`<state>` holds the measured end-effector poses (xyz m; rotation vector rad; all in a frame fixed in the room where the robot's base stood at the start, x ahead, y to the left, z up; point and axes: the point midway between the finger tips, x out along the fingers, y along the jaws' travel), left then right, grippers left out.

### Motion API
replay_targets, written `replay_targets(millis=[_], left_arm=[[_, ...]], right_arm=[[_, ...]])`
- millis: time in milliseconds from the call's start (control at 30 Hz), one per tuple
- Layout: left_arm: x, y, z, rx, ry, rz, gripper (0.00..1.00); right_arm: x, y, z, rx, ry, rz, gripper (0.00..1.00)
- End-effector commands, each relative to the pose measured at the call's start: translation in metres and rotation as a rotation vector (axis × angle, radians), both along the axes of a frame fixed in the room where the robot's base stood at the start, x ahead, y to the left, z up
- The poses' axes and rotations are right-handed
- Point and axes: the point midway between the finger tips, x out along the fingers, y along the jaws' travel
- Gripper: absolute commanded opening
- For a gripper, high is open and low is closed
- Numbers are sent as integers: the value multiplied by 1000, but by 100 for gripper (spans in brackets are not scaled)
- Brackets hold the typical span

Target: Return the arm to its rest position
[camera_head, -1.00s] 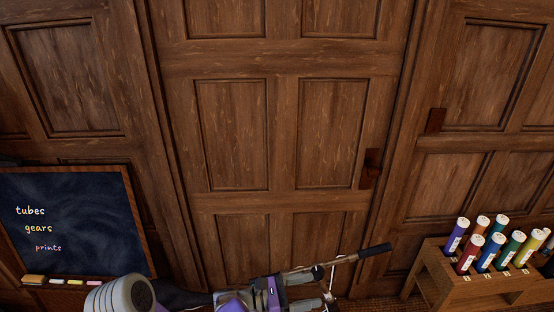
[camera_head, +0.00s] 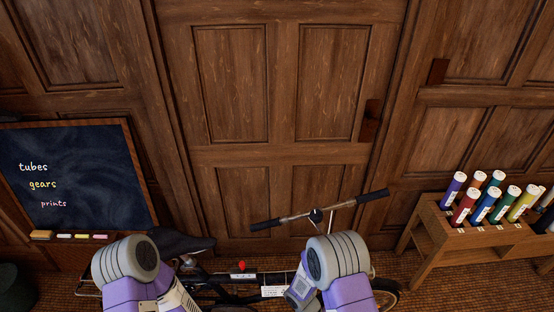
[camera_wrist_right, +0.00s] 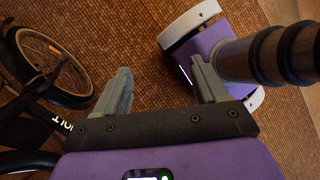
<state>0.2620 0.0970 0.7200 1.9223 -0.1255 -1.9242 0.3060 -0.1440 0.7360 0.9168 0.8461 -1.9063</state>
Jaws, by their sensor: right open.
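My right gripper (camera_wrist_right: 160,88) is open and empty in the right wrist view, its two grey fingers apart above the brown floor. In the head view, the right arm (camera_head: 338,262) shows at the bottom centre-right, but its fingers cannot be made out. The left arm (camera_head: 130,265) shows at the bottom left; its gripper is not visible.
A bicycle (camera_head: 240,279) stands between my arms and the wooden door (camera_head: 285,100); its wheel (camera_wrist_right: 50,62) is left of my right gripper. A chalkboard (camera_head: 68,180) is at left. A rack (camera_head: 440,240) of several coloured tubes is at right.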

Motion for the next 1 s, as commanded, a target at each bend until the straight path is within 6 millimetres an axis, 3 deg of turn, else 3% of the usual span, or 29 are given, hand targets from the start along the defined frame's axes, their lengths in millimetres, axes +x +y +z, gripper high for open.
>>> replay_targets(millis=[33, 200, 333, 500, 667, 1000], left_arm=[[0, 0, -11, 0, 0, 0, 72], [0, 0, -29, 0, 1, 0, 72], [0, 0, -41, 0, 1, 0, 72], [0, 0, -50, 0, 1, 0, 72], [0, 0, -53, 0, 1, 0, 72], [0, 0, -53, 0, 1, 0, 72]], right_arm=[[-19, 8, -22, 84, -16, -143, 72], [-51, 44, -57, 287, -128, -646, 72], [-53, 57, -67, 359, -232, -1016, 72], [-48, 53, -69, 374, -347, -1349, 72], [-45, 47, -68, 369, -401, -1471, 72], [-45, 47, -68, 369, -402, -1473, 72]])
